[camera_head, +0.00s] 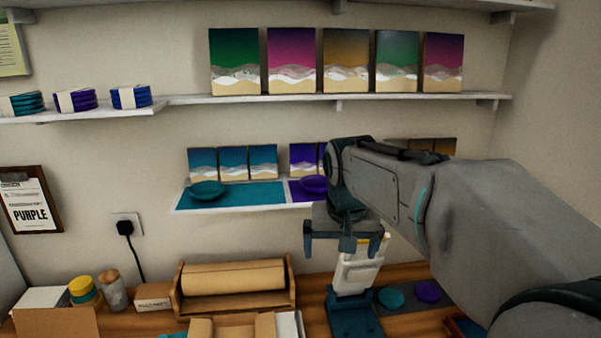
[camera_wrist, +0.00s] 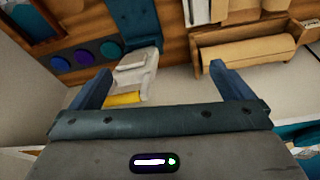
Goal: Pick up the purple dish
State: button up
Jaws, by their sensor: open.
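The purple dish (camera_head: 314,184) sits on the purple section of the low wall shelf in the head view, partly hidden behind my arm. My gripper (camera_head: 343,252) is open and empty, below and slightly right of the dish in the picture, in front of the wall. In the wrist view my gripper (camera_wrist: 168,88) shows two spread fingers with nothing between them. The wrist view looks over the workbench, and I cannot make out the purple dish there.
A teal dish (camera_head: 207,190) sits on the shelf's teal section (camera_head: 262,194). Small pictures stand behind both dishes. A white device (camera_head: 358,273) stands on the bench below my gripper, with a paper-roll holder (camera_head: 236,290) to its left. A higher shelf (camera_head: 400,97) holds several larger pictures.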

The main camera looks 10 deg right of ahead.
jog(key=w+a+r+m+h+p, duration=0.1)
jog(key=w+a+r+m+p, duration=0.15)
jog(key=w+r+p, duration=1.05)
jog(key=b, duration=0.5)
send_over(316, 181)
jog(key=s, duration=0.3)
jog(key=shift+t, duration=0.3)
jog(key=f, duration=0.4)
jog(key=shift+w+a+f, duration=0.1)
jog(key=shift+w+f, duration=0.05)
jog(key=shift+w, duration=0.05)
jog(key=shift+a+p+x, duration=0.2)
jog(key=shift+p+x, duration=0.5)
jog(key=shift+x, duration=0.65)
jog(key=shift+a+p+x, duration=0.15)
jog(key=shift+p+x, duration=0.55)
jog(key=shift+x, duration=0.65)
jog(key=shift+w, duration=0.1)
jog(key=c, duration=1)
